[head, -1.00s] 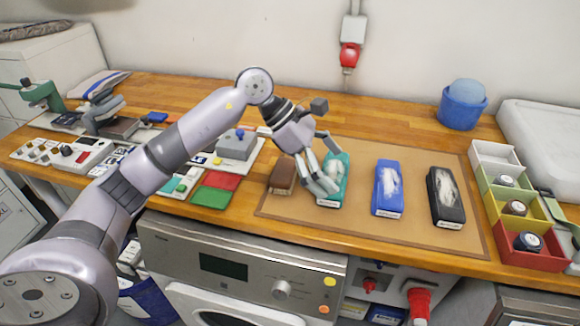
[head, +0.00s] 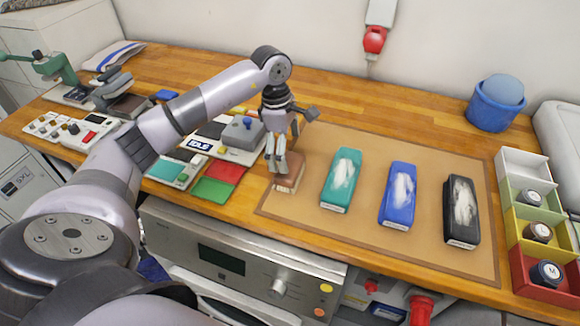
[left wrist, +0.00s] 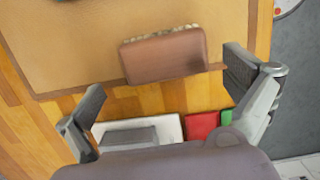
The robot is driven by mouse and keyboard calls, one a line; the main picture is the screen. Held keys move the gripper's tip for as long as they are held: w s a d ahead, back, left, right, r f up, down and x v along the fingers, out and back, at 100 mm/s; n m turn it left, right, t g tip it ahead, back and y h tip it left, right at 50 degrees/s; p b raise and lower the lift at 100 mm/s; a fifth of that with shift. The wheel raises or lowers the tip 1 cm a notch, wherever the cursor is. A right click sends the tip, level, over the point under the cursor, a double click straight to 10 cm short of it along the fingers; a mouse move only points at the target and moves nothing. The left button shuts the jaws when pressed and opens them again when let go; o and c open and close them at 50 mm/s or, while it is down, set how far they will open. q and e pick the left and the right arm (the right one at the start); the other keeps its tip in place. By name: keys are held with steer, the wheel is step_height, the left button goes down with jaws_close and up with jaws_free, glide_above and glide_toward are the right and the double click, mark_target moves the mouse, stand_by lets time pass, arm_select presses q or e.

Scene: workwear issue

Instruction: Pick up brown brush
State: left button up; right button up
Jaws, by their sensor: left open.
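The brown brush (head: 289,172) lies on the left end of the tan mat (head: 420,252). In the left wrist view the brush (left wrist: 163,57) lies ahead of and between the open fingers, with pale bristles showing along its far edge. My left gripper (head: 277,168) is over the brush's left side and partly hides it in the head view. In the left wrist view my left gripper (left wrist: 160,85) is open with nothing between its fingertips. I cannot tell from the head view whether it touches the brush. My right gripper is not in view.
A teal brush (head: 341,180), a blue brush (head: 397,195) and a black brush (head: 461,209) lie in a row to the right. Red (head: 224,172) and green (head: 212,190) pads and a grey device (head: 240,133) are close on the left. Coloured bins (head: 555,271) stand far right.

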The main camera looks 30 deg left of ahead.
mark_target(289, 166)
arm_select(q)
steer(key=shift+d+f, duration=0.1)
steer(key=shift+f, duration=0.45)
steer(key=shift+s+f+p, duration=0.15)
steer(key=shift+f+p, duration=0.15)
steer(key=shift+p, duration=0.1)
steer(key=f, duration=0.1)
steer(key=f+p, duration=0.1)
steer(key=f, duration=0.1)
steer(key=shift+d+f+p, duration=0.25)
steer(key=shift+f+p, duration=0.1)
steer(key=shift+p, duration=0.05)
steer(key=shift+f, duration=0.5)
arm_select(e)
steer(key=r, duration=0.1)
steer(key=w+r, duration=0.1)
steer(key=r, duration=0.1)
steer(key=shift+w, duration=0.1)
arm_select(q)
steer(key=shift+c, duration=0.6)
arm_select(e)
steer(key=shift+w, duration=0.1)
arm_select(q)
steer(key=c, duration=0.8)
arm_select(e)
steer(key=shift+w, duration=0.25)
